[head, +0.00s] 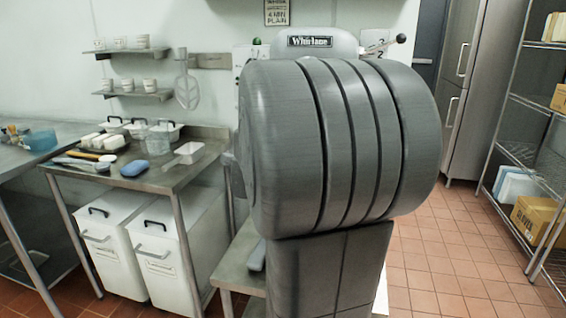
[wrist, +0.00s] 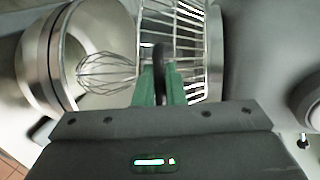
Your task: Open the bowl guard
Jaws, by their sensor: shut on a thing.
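In the wrist view my gripper (wrist: 160,80) has green fingers closed on a dark handle (wrist: 160,54) on the bowl guard. The bowl guard (wrist: 190,42) is a cage of shiny metal bars, right behind and beside the fingers. The wire whisk (wrist: 104,72) shows left of the fingers, over the steel bowl (wrist: 38,62). The mixer's grey body fills the right side of the wrist view. In the head view the mixer's top (head: 310,42) shows behind my large grey arm; the guard, bowl and gripper are hidden there.
A steel table (head: 180,176) with trays, tubs and a blue sponge (head: 134,168) stands left, with white bins (head: 173,250) under it. A wire shelf rack (head: 530,160) with boxes stands at right. Tiled floor (head: 450,270) between the mixer and rack is clear.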

